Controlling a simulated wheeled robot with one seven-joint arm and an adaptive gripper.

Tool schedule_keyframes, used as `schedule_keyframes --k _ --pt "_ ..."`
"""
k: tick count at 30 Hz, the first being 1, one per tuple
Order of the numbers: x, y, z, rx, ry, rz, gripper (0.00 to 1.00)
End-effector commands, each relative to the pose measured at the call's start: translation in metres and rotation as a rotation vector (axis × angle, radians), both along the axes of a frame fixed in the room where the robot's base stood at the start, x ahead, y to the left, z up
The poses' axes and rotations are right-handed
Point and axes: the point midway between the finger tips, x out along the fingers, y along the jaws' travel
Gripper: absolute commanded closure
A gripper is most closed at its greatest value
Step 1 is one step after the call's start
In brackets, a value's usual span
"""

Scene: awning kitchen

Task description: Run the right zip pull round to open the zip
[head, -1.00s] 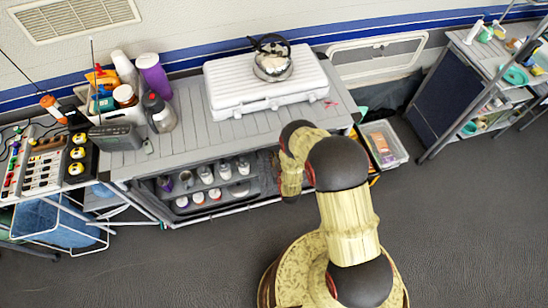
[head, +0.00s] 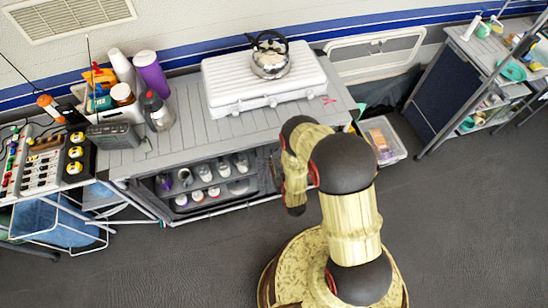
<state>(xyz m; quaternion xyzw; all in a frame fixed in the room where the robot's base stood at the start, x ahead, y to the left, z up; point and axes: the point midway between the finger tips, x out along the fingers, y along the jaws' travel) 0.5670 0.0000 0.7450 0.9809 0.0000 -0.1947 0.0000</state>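The grey kitchen unit (head: 190,92) stands against the wall, with a dark fabric-like front around an opening (head: 215,180). Bottles and cups show inside on its shelf. I cannot make out a zip line or the right zip pull; my arm covers the right part of the front. My yellow and black arm bends over at the unit's right end, its last visible link hanging down in front of it. My gripper is not visible, so its state and any contact with the zip are hidden.
A white case-like stove (head: 225,92) with a kettle (head: 270,58) is on top. A clear crate (head: 392,150) stands on the floor to the right. A control panel (head: 45,160) and blue cloths (head: 50,218) are at left. The right floor is clear.

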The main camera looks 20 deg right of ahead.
Motion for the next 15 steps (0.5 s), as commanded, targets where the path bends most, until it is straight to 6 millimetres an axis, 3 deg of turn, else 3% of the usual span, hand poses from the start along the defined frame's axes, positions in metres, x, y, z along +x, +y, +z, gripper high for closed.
schedule_keyframes --k 6,15 --pt "-0.030 0.000 0.013 0.000 0.000 0.000 0.73" --pt "-0.040 0.000 0.017 0.000 0.000 0.000 0.73"
